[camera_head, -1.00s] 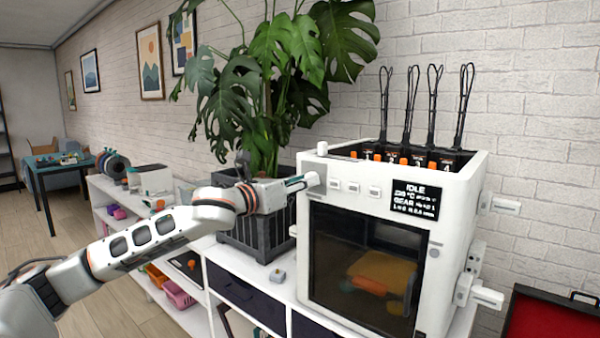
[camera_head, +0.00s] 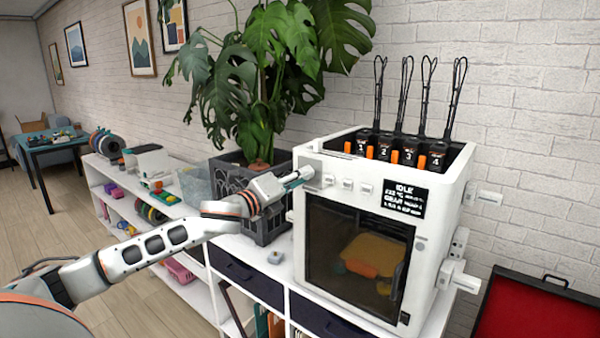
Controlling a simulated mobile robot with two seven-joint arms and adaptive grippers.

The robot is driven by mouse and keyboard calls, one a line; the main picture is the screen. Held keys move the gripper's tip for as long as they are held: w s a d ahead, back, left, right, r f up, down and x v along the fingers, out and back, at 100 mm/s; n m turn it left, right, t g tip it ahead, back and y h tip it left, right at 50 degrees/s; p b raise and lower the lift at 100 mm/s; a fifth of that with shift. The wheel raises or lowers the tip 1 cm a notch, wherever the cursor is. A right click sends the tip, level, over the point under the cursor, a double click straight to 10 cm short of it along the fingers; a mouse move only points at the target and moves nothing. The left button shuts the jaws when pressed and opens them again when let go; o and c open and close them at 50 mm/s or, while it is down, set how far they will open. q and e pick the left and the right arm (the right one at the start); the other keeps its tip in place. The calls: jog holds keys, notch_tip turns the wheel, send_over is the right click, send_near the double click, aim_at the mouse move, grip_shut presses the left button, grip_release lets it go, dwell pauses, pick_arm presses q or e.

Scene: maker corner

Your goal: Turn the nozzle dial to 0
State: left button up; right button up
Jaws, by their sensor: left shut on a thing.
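A white 3D printer (camera_head: 436,270) stands on the shelf unit. Its dark display (camera_head: 405,200) reads IDLE above smaller, blurred lines. My left gripper (camera_head: 306,175) reaches in from the left to the upper left corner of the printer's front. It is shut on a small piece there, which looks like the nozzle dial. The fingers mostly hide that piece, and its setting cannot be read. Several small white controls (camera_head: 347,184) sit in a row to the right of the gripper. My right gripper is not in view.
A potted plant (camera_head: 255,115) stands close behind my left arm. Numbered black units (camera_head: 383,146) stand in the printer's top. A red-lined case (camera_head: 540,310) lies at the lower right.

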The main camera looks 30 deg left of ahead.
pick_arm(q)
jog(key=n+y+p, duration=0.1)
jog(key=n, duration=1.4)
jog(key=shift+d+p, duration=0.1)
jog(key=shift+p, duration=0.3)
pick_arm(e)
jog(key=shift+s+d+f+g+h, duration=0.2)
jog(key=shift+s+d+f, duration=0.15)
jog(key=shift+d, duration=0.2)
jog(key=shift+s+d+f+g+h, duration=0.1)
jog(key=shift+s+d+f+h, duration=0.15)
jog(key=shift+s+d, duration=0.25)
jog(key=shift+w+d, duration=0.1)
pick_arm(q)
jog(key=o, duration=1.1)
jog(key=shift+s, duration=0.1)
